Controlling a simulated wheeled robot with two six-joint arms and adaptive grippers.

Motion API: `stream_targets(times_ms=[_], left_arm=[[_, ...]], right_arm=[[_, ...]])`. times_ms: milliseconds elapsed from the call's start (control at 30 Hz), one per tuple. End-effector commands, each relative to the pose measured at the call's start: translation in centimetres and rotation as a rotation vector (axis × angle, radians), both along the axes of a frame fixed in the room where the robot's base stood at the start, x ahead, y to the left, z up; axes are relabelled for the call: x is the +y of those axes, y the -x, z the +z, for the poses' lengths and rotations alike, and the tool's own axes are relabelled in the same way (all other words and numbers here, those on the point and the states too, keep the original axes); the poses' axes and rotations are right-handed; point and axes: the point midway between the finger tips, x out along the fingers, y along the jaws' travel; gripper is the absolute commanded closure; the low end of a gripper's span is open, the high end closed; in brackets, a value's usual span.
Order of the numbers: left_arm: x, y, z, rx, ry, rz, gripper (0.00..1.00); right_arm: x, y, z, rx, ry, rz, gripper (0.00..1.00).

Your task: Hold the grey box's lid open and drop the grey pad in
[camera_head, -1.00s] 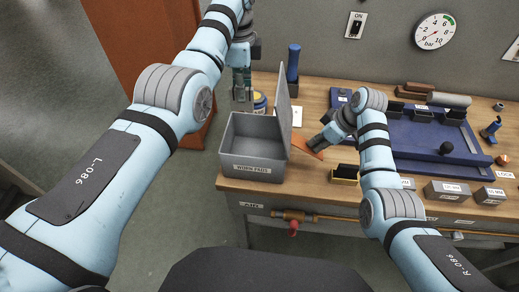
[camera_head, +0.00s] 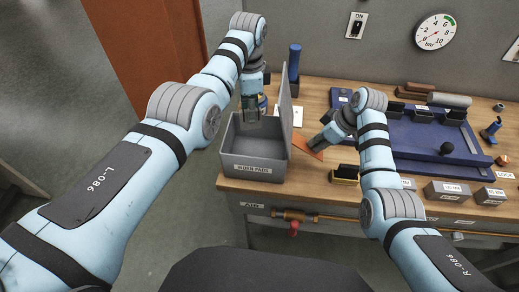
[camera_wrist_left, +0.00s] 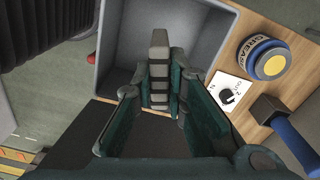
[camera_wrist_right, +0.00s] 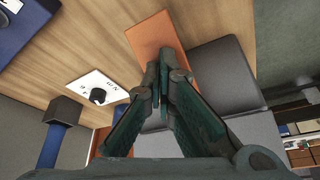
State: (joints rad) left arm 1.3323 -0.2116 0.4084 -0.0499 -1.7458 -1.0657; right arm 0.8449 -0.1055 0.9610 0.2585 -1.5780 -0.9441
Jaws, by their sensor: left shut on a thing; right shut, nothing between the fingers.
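The grey box (camera_head: 252,172) stands at the bench's left front corner. Its lid (camera_head: 285,115) stands up on the right side, so the box is open. My left gripper (camera_head: 251,118) points down over the back part of the opening. It is shut on the grey pad (camera_wrist_left: 159,70), which shows between its fingers in the left wrist view, with the box interior (camera_wrist_left: 195,40) behind it. My right gripper (camera_head: 318,146) is shut and empty to the right of the lid, by an orange patch (camera_wrist_right: 155,38). I cannot tell whether it touches the lid.
A yellow-and-blue grease tin (camera_wrist_left: 270,60) and a blue-handled tool (camera_head: 294,65) stand behind the box. A white switch plate (camera_wrist_left: 230,92) lies beside them. A blue tray (camera_head: 420,140), a black-and-yellow block (camera_head: 345,174) and grey blocks (camera_head: 447,191) are on the right.

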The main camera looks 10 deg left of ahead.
Motion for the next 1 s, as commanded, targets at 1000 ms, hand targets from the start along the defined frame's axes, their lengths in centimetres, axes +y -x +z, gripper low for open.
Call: stream_targets(times_ms=[1000], left_arm=[[-0.1, 0.0, 7.5, 0.001, 0.0, 0.0, 0.64]], right_arm=[[0.0, 0.0, 0.0, 0.001, 0.0, 0.0, 1.0]])
